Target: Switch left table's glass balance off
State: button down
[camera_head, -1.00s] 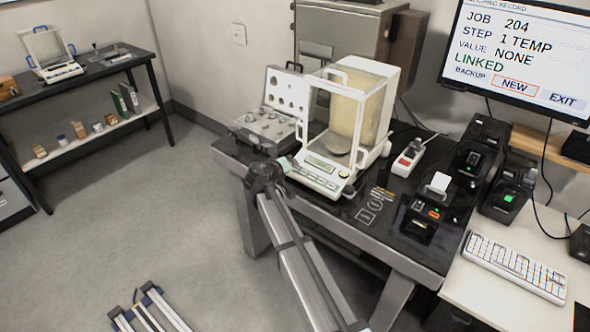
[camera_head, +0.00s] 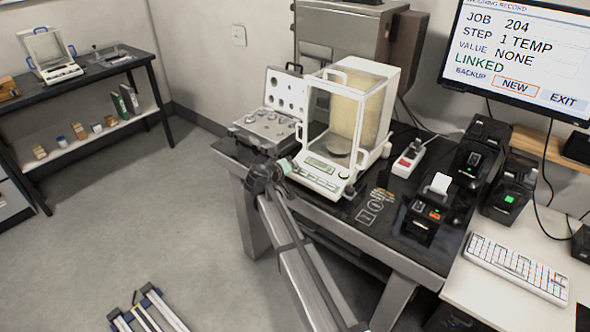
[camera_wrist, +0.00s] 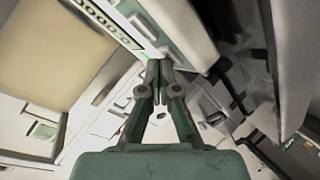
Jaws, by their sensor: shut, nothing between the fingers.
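The glass balance (camera_head: 326,176) stands on the dark-topped table (camera_head: 372,240). It has a white frame, clear panes and a front panel with a small display and a row of buttons. My gripper (camera_head: 288,166) is at the left end of that front panel. In the wrist view my gripper (camera_wrist: 160,66) is shut and empty, its fingertips together close to the edge of the balance's panel (camera_wrist: 165,22). A green glow shows beside the tips. Whether the tips touch the panel or a button cannot be told.
An open weight case (camera_head: 268,125) stands left of the balance. A power strip (camera_head: 408,158), a small printer (camera_head: 425,215) and a keyboard (camera_head: 518,268) are to the right. A monitor (camera_head: 520,50) reads LINKED.

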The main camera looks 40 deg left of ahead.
jog(key=shift+f, duration=0.15)
dwell(0.5)
jog(key=shift+s+r, duration=0.25)
jog(key=shift+r, duration=0.5)
jog(key=r, duration=0.1)
jog(key=s+r, duration=0.1)
jog(key=r, duration=0.2)
jog(key=shift+s+r, duration=0.35)
jog(key=shift+s, duration=0.05)
jog(key=shift+d, duration=0.1)
dwell(0.4)
